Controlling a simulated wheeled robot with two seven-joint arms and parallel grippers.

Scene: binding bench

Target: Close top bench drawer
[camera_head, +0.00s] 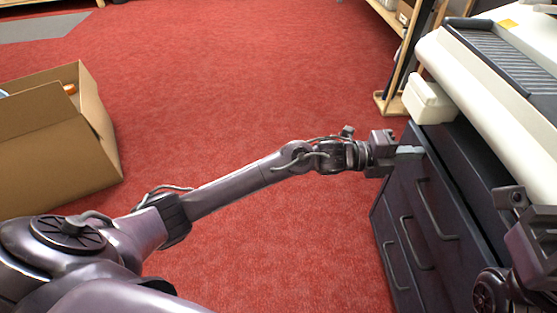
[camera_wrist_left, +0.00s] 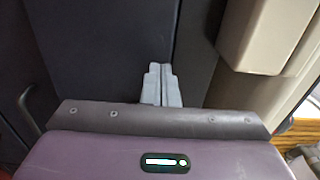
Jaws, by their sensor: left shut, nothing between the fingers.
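The dark drawer cabinet (camera_head: 385,232) stands at the right under the white bench top, with several bar handles on its front. The top drawer (camera_head: 424,182) is the one nearest the bench top, with its handle (camera_head: 436,212) on the front. How far it stands out is hard to tell. My left gripper (camera_head: 411,150) is shut and empty, its fingertips at the far upper corner of the drawer front. In the left wrist view the closed grey fingers (camera_wrist_left: 160,84) lie against or just before a dark panel; contact is unclear. My right gripper is partly seen at the right edge, fingers not distinguishable.
A white box-like part (camera_head: 428,101) sits just above the cabinet's far corner. An open cardboard box (camera_head: 50,150) stands on the red carpet at the left. A wooden rack (camera_head: 393,103) is behind the cabinet. The carpet between is clear.

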